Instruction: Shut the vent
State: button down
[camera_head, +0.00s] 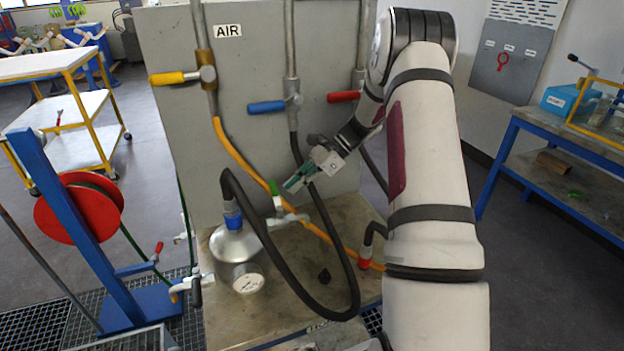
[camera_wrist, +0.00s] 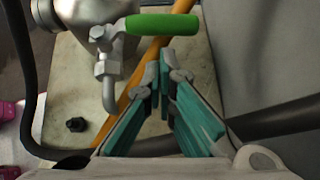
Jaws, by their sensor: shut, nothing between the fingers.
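A steel vessel (camera_head: 236,243) stands on the bench in the head view, with a gauge (camera_head: 248,280) on its front. A small valve with a green lever handle (camera_head: 276,199) sits on its right-hand side pipe; no label on it is readable. In the wrist view the green handle (camera_wrist: 162,23) points right from the valve body (camera_wrist: 104,38), and appears to lie across the bent spout (camera_wrist: 107,85). My gripper (camera_head: 289,186) is shut and empty, close to the handle's upper end. In the wrist view its fingertips (camera_wrist: 161,75) appear just below the handle, with a visible gap.
A grey panel (camera_head: 240,110) marked AIR stands behind, with yellow (camera_head: 175,78), blue (camera_head: 266,107) and red (camera_head: 343,96) lever valves. A small dark knob (camera_head: 324,276) lies on the bench.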

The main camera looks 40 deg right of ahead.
jog(key=shift+w+a, duration=0.2)
jog(key=shift+a, duration=0.3)
jog(key=shift+w+a+r, duration=0.15)
jog(key=shift+w+a, duration=0.35)
jog(key=shift+a, duration=0.15)
jog(key=shift+d, duration=0.1)
